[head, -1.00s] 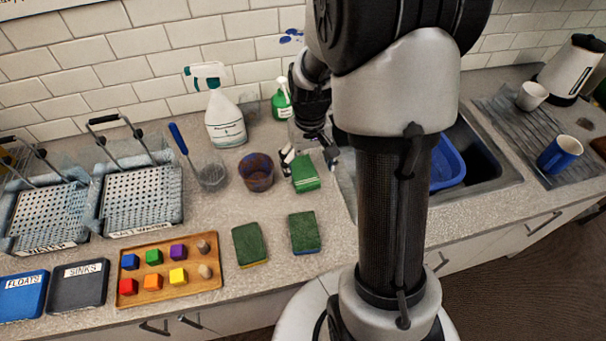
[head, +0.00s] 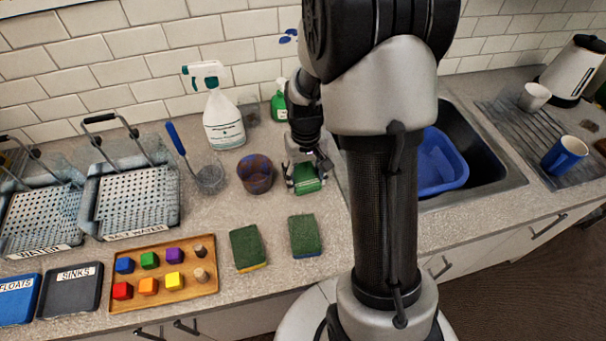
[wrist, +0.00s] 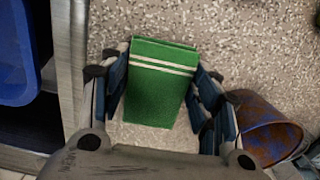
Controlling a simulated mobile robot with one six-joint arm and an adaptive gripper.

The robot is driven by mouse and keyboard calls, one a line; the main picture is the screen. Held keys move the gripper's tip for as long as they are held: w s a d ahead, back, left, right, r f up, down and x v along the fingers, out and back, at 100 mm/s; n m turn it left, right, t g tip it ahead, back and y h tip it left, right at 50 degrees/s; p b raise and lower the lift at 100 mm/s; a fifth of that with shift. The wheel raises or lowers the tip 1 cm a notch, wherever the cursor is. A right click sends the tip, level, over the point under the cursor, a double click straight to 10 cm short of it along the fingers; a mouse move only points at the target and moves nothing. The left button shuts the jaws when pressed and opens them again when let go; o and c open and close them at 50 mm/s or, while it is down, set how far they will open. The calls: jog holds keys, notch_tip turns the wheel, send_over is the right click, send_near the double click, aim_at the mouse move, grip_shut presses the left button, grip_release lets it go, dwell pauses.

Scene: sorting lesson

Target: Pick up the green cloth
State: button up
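The green cloth (head: 306,180) is a folded green block with two white stripes, lying on the counter left of the sink. In the wrist view the cloth (wrist: 158,85) lies between the fingers of my gripper (wrist: 160,88). My gripper (head: 304,180) is open around the cloth, with a finger on each side. In the wrist view small gaps show between the fingers and the cloth's sides. In the head view the gripper hides part of the cloth.
A rusty blue-brown cup (head: 256,174) stands just left of the gripper. Two green sponges (head: 248,248) (head: 305,236) lie in front. The sink with a blue basin (head: 440,160) is to the right. A spray bottle (head: 222,120) and green bottle (head: 279,105) stand behind.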

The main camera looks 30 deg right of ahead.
aim_at(305, 178)
jog(key=c, duration=0.3)
notch_tip(305, 178, up, 20)
jog(key=p, duration=0.6)
